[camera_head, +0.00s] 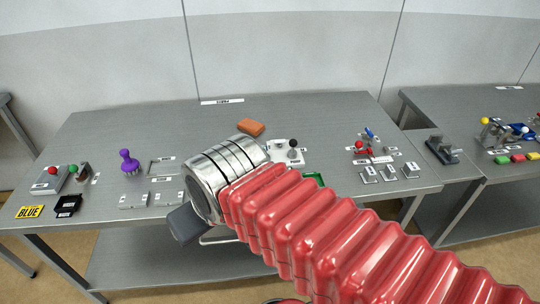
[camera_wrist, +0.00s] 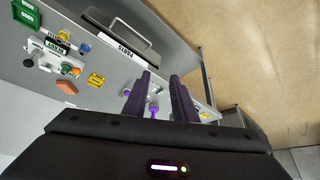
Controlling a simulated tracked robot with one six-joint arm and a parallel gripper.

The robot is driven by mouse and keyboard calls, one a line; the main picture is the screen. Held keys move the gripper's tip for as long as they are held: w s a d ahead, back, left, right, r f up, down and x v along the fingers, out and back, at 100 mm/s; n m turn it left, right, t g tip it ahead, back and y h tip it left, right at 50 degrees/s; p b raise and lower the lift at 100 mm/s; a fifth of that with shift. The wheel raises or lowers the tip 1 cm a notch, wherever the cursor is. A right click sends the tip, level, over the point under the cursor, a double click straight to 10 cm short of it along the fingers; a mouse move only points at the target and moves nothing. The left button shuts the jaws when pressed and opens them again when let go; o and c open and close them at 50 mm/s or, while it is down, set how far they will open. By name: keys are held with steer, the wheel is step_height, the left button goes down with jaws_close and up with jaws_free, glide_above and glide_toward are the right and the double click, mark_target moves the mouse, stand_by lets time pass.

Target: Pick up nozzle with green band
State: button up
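I cannot pick out a nozzle with a green band for certain in either view. In the wrist view a small orange and green piece (camera_wrist: 71,70) lies near the left side of the grey table, too small to make out. My gripper (camera_wrist: 159,80) shows there as two dark purple fingers, spread apart with no object held between them. A purple knob (camera_wrist: 153,107) shows in the gap, farther off on the table. In the head view my gripper's dark end (camera_head: 185,223) hangs over the table's front edge; its fingers are hidden.
A green bin (camera_head: 314,178) is partly hidden behind my arm. A second table (camera_head: 430,105) stands right.

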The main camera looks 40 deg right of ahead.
steer(key=shift+w+d, duration=0.1)
steer(key=shift+d, duration=0.05)
steer(key=w+d+f+m+t+h, duration=0.1)
steer(key=w+d+f+h, duration=0.15)
steer(key=w+d, duration=0.5)
steer(key=w+d+f+m+t+h, duration=0.25)
steer(key=w+d, duration=0.25)
steer(key=d, duration=0.5)
steer(key=d+f+t, duration=0.1)
steer(key=d+f, duration=0.2)
steer(key=d, duration=0.2)
steer(key=d+f+t, duration=0.1)
steer(key=d+f, duration=0.2)
steer(key=d, duration=0.1)
steer(key=d+f+m+t, duration=0.1)
steer(key=d+f, duration=0.2)
steer(key=d, duration=0.2)
steer(key=shift+d+f, duration=0.15)
steer(key=shift+d, duration=0.15)
steer(key=shift+w, duration=0.1)
glide_toward(264, 152)
steer(key=shift+x, duration=2.15)
